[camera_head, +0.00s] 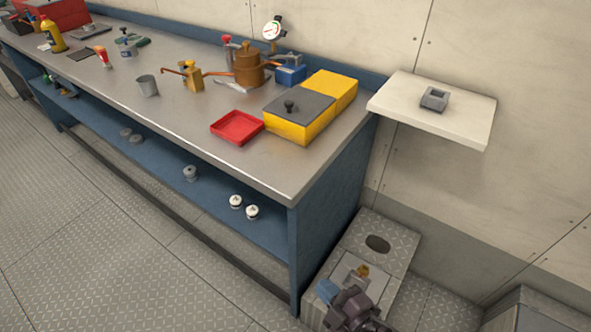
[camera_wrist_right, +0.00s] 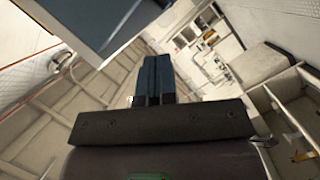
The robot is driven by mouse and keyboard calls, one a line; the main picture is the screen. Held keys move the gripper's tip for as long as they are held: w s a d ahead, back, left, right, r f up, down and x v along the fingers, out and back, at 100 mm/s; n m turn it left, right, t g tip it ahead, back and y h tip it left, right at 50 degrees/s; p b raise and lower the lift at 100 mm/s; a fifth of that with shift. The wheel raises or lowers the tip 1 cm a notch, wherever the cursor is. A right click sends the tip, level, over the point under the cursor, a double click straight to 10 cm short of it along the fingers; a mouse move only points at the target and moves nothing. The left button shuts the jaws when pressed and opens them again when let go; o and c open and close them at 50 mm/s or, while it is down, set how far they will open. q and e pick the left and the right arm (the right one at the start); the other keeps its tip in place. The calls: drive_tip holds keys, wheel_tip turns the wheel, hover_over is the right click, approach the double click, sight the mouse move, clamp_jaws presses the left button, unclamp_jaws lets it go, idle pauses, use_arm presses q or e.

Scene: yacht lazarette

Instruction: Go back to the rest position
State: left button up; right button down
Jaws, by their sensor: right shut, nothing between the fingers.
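My right gripper (camera_head: 326,290) is low at the bottom of the head view, beside the front right end of the workbench. Its blue fingers are over or beside a grey tread-plate box (camera_head: 387,233); I cannot tell whether they touch it. In the right wrist view the fingers of the right gripper (camera_wrist_right: 156,65) are together and hold nothing. My left gripper is in neither view.
The steel-topped workbench (camera_head: 190,97) carries a yellow box (camera_head: 290,130), a red tray (camera_head: 237,127), a copper pot (camera_head: 249,68) and tools. A white wall shelf (camera_head: 460,120) holds a grey block (camera_head: 434,98). The floor (camera_head: 80,220) at left is clear.

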drive_tip(key=s+d+r+m+g+h+p, duration=0.1)
drive_tip(key=s+d+m+h+p, duration=0.1)
drive_tip(key=s+d+m+h, duration=0.3)
drive_tip(key=s+d+r+m+g+h+p, duration=0.1)
drive_tip(key=s+d+m+h, duration=0.4)
drive_tip(key=s+d+m, duration=0.3)
drive_tip(key=d+m, duration=0.4)
drive_tip(key=d, duration=0.3)
drive_tip(key=shift+d+r+m+p, duration=0.3)
drive_tip(key=shift+p, duration=0.1)
